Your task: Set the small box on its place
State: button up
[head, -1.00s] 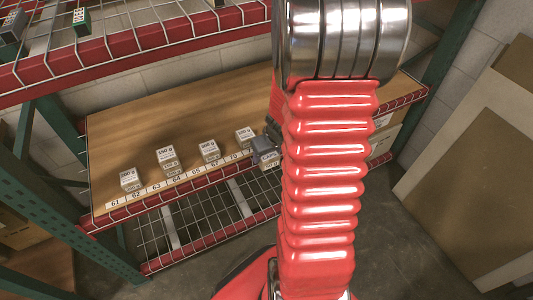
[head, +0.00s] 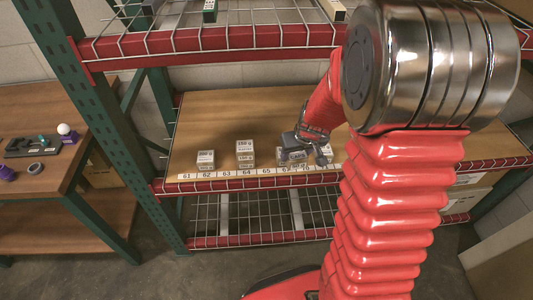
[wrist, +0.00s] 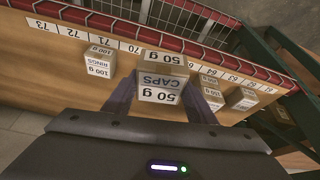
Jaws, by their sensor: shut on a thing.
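The small box in my gripper is pale, with a "50 g CAPS" label (wrist: 159,82). My gripper (wrist: 158,98) is shut on it, one dark finger on each side. Another box marked "50 g" (wrist: 164,58) shows just beyond it in the wrist view; I cannot tell whether the two touch. In the head view my gripper (head: 306,147) is low over the wooden shelf, near labels 66 to 70, and partly hides the boxes there (head: 292,155).
A box (head: 205,160) stands by label 62 and a stack (head: 245,153) by 64. A "100 g RINGS" box (wrist: 99,62) stands close on the other side. The numbered strip (head: 220,173) runs along the front edge. A red upper beam (head: 210,40) spans above.

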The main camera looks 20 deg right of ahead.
jog(key=w+a+r, duration=0.2)
jog(key=w+a, duration=0.1)
jog(key=a, duration=0.3)
jog(key=w+a+r+n, duration=0.1)
jog(key=w+a+r, duration=0.1)
jog(key=a, duration=0.5)
jog(key=shift+w+a+r, duration=0.15)
jog(key=shift+w+r, duration=0.25)
jog(key=shift+w, duration=0.15)
